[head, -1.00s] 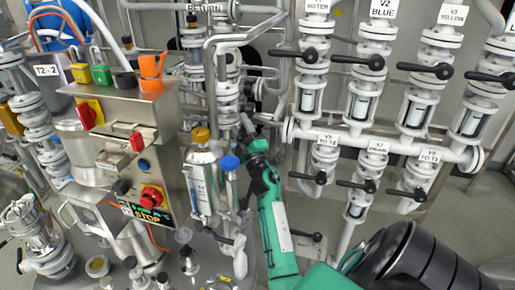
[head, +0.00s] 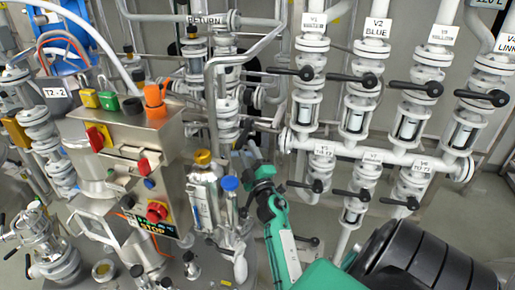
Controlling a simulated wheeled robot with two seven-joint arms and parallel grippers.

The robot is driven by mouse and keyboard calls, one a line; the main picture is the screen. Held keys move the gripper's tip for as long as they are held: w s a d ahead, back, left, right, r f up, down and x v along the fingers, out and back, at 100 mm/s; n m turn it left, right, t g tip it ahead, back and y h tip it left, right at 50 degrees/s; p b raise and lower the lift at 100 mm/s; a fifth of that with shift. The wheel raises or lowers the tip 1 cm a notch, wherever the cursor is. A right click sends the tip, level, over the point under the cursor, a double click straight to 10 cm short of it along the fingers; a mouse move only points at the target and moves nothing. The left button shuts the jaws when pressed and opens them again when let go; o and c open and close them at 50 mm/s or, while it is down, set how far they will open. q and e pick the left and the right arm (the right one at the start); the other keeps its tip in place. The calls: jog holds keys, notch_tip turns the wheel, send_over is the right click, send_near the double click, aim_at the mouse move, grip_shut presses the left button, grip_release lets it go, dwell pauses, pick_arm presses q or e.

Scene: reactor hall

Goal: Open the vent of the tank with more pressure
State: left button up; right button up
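A label reading T2 (head: 55,92) is at the left, beside a steel tank-like body (head: 88,160) partly hidden by a steel control box. No pressure gauge can be read, and I cannot tell which part is a vent. My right arm comes up from the bottom right, and its gripper (head: 254,160) points up and away, right of the blue-capped fitting (head: 230,184). Its fingers are small and dark against the pipes, so I cannot tell whether they are open or touching anything. My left gripper is out of view.
The control box (head: 150,185) carries coloured switches, a red knob and a STOP display. A steel cylinder with a yellow cap (head: 203,158) stands beside it. At the right, a white pipe rack (head: 345,148) holds several black-handled valves, including V2 BLUE (head: 377,28).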

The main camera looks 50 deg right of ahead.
jog(key=b+v, duration=0.2)
jog(key=v, duration=0.5)
jog(key=shift+s+a+f, duration=0.2)
jog(key=shift+a+f, duration=0.05)
jog(key=shift+a, duration=0.05)
